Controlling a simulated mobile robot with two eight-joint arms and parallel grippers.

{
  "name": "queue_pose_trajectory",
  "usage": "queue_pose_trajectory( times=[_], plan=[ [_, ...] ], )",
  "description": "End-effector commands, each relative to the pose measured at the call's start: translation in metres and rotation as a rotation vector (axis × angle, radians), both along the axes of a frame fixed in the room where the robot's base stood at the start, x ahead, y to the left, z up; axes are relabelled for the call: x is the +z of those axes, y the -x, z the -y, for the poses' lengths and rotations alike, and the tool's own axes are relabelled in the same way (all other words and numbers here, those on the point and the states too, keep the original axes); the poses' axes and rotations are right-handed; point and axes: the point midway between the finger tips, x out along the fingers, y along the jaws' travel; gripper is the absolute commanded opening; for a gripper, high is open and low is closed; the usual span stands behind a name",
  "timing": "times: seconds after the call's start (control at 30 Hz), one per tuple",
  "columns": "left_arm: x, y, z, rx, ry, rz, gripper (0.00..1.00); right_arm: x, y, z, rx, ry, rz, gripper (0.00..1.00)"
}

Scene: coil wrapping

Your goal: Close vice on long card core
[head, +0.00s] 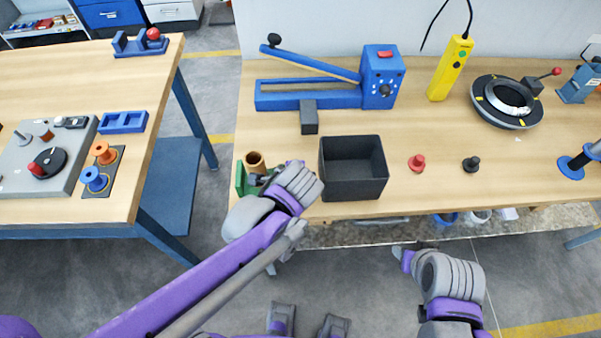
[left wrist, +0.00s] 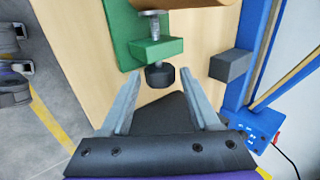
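The green vice (head: 241,182) stands at the front left edge of the right-hand table. The brown card core (head: 256,162) stands upright at it; whether the jaws touch the core is hidden.
A dark open box (head: 353,187) stands right of my left gripper. A grey block (head: 309,118) and a blue lever sealer (head: 310,95) lie behind. Red (head: 417,163) and black (head: 471,164) knobbed pieces stand further right. Bare tabletop lies between these.

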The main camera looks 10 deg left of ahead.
Motion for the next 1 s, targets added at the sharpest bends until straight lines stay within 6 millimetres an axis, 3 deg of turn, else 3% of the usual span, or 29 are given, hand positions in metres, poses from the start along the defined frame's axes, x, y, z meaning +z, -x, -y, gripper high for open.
queue_pose_trajectory(
  times=[0.03, 0.27, 0.37, 0.67, 1.0],
  plan=[
    [-0.0001, 0.0, -0.0001, 0.0, 0.0, 0.0, 0.54, -0.0001, 0.0, 0.0, 0.0, 0.0, 0.0, 0.5],
    [-0.0001, -0.0001, 0.0, 0.0, 0.0, -0.001, 0.12, -0.0001, 0.0, 0.0, 0.0, 0.0, 0.0, 0.5],
    [0.0006, -0.0011, -0.0007, 0.002, 0.003, -0.016, 0.11, 0.001, -0.0002, 0.0, 0.0, 0.0, 0.0, 0.5],
    [0.0039, -0.0084, -0.003, 0.004, 0.083, -0.29, 0.11, 0.0082, -0.0023, 0.0, 0.0, 0.0, 0.004, 0.5],
    [0.0035, -0.0094, -0.0026, 0.002, 0.099, -0.341, 0.11, 0.0071, -0.0019, 0.0, 0.0, 0.0, 0.004, 0.5]
  ],
)
